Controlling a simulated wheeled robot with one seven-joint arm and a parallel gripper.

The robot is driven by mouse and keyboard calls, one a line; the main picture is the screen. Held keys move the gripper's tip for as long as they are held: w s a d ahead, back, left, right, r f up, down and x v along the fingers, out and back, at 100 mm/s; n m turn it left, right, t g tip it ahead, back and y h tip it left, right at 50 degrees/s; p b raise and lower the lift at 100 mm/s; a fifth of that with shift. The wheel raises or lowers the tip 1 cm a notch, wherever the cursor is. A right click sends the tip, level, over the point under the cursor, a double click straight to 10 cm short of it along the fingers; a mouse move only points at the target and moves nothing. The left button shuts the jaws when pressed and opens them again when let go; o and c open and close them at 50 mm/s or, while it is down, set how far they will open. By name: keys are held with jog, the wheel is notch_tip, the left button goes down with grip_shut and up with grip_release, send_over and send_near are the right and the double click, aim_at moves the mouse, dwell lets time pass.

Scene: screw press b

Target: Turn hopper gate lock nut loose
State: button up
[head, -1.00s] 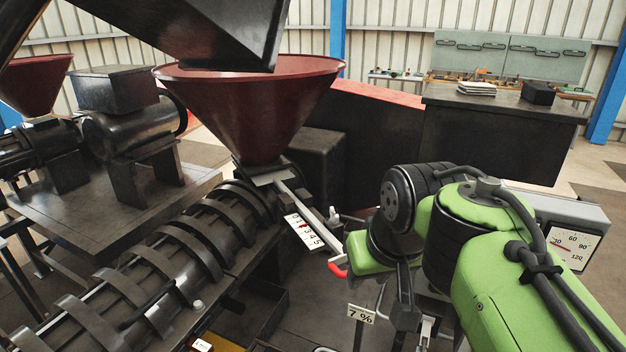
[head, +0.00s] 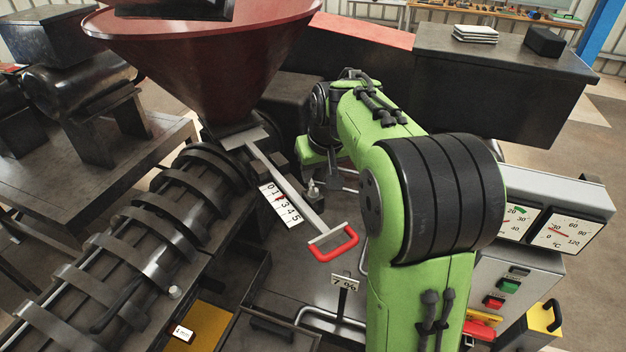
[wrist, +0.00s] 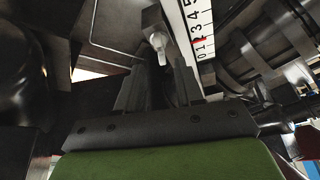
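The hopper gate is a grey sliding bar (head: 285,185) running from under the red hopper to a red handle (head: 335,246). The lock nut (head: 313,188), a small pale metal piece, stands upright beside the bar. It also shows in the wrist view (wrist: 158,41), just beyond the fingertips and roughly in line with the gap. My gripper (wrist: 160,75) has its two dark fingers apart, with nothing clearly between them. In the head view my forearm and wrist reach in behind the nut; the fingers are mostly hidden there. I see no clear contact with the nut.
A white scale (head: 281,205) numbered 0 to 5 with a red pointer lies left of the bar. The red hopper (head: 205,60) rises above, and the ribbed barrel (head: 170,220) lies left. A control cabinet (head: 520,265) is at right.

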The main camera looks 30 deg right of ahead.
aim_at(313, 183)
jog(key=x, duration=0.4)
jog(key=shift+s+a+f, duration=0.1)
jog(key=shift+s, duration=0.1)
jog(key=shift+w+f, duration=0.2)
jog(key=shift+f, duration=0.05)
jog(key=shift+s, duration=0.1)
grip_shut()
